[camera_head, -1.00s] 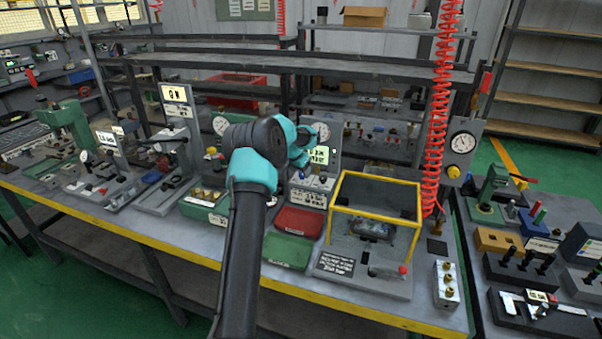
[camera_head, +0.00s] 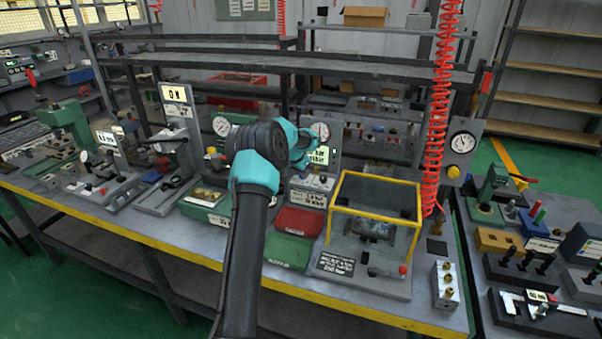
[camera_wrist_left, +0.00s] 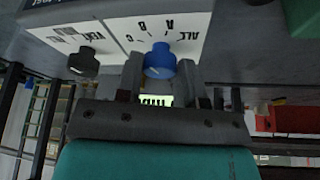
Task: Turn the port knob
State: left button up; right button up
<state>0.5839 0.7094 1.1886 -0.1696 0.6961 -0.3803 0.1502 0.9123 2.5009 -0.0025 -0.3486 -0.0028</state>
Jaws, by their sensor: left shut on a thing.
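The blue knob (camera_wrist_left: 159,60) sits on a white panel marked A, B and ALL on the grey control box, in the left wrist view. My left gripper (camera_wrist_left: 159,72) has one finger on each side of this knob and is shut on it. A black knob (camera_wrist_left: 84,62) with its own labelled panel is beside it, apart from the fingers. In the head view the control box (camera_head: 310,188) stands on the bench beyond my left arm. My left wrist (camera_head: 300,146) is above it; the fingertips and blue knob cannot be made out there. My right gripper is not in view.
A yellow-framed guard (camera_head: 376,178) stands right of the control box. A red bin (camera_head: 299,221) and green bin (camera_head: 287,250) lie in front. A round gauge (camera_head: 320,131) and lit green display (camera_head: 318,156) stand behind. A red coiled hose (camera_head: 438,110) hangs at right.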

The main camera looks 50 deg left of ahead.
pick_arm(q)
jog(key=shift+n, duration=0.3)
jog(key=shift+d+n+g+y, duration=0.15)
jog(key=shift+n+y, duration=0.15)
jog(key=shift+n, duration=0.4)
jog(key=shift+n+g+y, duration=0.15)
jog(key=shift+n+y, duration=0.15)
jog(key=shift+n, duration=0.4)
jog(key=shift+w+d+n+g+y, duration=0.1)
jog(key=shift+n+g+y, duration=0.2)
jog(key=shift+n, duration=0.8)
jog(key=shift+w+d+n+g+y, duration=0.15)
jog(key=shift+n+y, duration=0.25)
jog(key=shift+n, duration=0.7)
jog(key=shift+s+a, duration=0.1)
jog(key=o, duration=0.9)
jog(key=v, duration=1.7)
jog(key=shift+r, duration=0.25)
